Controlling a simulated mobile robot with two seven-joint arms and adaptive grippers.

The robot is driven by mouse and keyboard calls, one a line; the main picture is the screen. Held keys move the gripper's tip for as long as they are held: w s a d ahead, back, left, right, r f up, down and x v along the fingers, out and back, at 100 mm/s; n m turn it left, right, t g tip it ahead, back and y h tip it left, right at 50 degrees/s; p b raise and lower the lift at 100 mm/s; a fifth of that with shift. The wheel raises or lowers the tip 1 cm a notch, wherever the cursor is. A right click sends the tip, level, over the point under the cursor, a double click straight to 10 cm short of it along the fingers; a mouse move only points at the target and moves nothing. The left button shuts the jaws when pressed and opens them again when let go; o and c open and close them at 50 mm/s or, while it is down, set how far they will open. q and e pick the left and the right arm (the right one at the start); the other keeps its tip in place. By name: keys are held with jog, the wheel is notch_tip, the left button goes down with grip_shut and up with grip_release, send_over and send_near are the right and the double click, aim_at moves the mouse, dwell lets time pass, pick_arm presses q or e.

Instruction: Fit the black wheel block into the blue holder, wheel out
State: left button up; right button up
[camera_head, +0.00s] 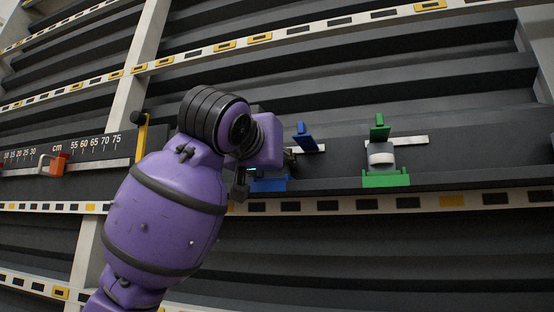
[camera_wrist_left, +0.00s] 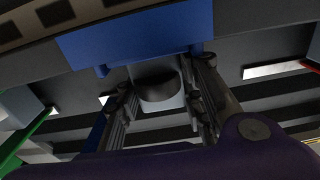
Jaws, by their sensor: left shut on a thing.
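The blue holder (camera_head: 268,185) is on the dark rail in the head view, with a blue upper clip (camera_head: 306,138). Its wide blue piece (camera_wrist_left: 140,38) fills the top of the left wrist view. My left gripper (camera_wrist_left: 162,92) is shut on the wheel block (camera_wrist_left: 167,104), a pale block with a black wheel (camera_wrist_left: 158,86) between the fingers. The block is right up against the blue piece; I cannot tell if it is seated. In the head view my left gripper (camera_head: 266,170) is at the blue holder and its wrist hides most of the block. My right gripper is not in view.
A green holder (camera_head: 386,179) with a light wheel block (camera_head: 381,158) stands to the right on the same rail. A ruler (camera_head: 75,150) with an orange slider (camera_head: 57,166) is at the left. The rail right of the green holder is clear.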

pick_arm(q)
jog(key=o, duration=1)
jog(key=shift+w+d+f, duration=0.1)
jog(key=shift+w+f, duration=0.1)
jog(key=shift+f, duration=0.25)
jog(key=shift+o, duration=1)
jog(key=shift+d+f, duration=0.1)
jog(key=shift+d, duration=0.05)
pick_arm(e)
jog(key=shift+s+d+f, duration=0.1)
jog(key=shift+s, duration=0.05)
pick_arm(q)
jog(key=shift+f, duration=0.1)
jog(key=shift+r, duration=0.2)
jog(key=r+v, duration=0.1)
jog(key=v, duration=1.1)
jog(key=shift+a+r, duration=0.3)
jog(key=shift+r, duration=0.1)
jog(key=shift+s, duration=0.2)
